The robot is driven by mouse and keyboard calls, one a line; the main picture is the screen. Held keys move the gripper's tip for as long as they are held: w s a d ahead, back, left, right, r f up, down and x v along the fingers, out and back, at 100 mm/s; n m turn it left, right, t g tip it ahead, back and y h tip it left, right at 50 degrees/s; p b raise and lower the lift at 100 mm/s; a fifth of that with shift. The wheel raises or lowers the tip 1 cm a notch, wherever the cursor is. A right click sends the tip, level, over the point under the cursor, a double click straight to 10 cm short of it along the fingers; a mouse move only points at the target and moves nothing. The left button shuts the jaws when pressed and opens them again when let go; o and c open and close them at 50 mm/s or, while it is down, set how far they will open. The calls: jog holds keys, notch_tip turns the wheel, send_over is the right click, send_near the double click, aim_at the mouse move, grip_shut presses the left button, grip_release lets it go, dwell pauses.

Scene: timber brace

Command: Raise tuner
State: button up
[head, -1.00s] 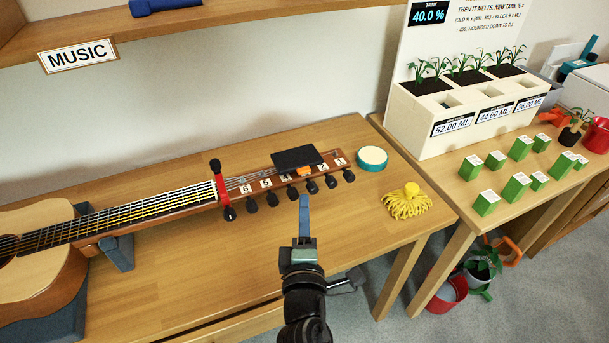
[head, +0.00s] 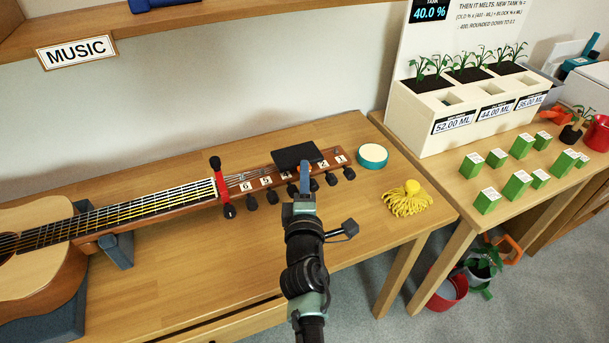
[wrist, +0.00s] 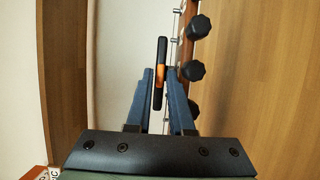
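The tuner is a thin black slab (head: 291,155) with an orange part, standing at the guitar's headstock (head: 339,157). In the wrist view it is seen edge-on (wrist: 162,48). My gripper (wrist: 160,72) is open, with one blue finger on each side of the tuner's near part. Thin gaps show between the fingers and the tuner. In the head view my gripper (head: 304,166) overlaps the tuner's right part and hides the orange part. The guitar (head: 120,215) lies along the wooden table with several black tuning pegs at its headstock.
A red capo-like clamp (head: 217,180) sits on the neck, left of the tuner. A round teal-rimmed tin (head: 372,156) and a yellow mop-like tassel (head: 407,199) lie to the right. A shelf marked MUSIC (head: 77,52) overhangs at the back. The table front is clear.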

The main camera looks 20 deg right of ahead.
grip_shut()
dwell(1.1)
jog(key=shift+a+r, duration=0.1)
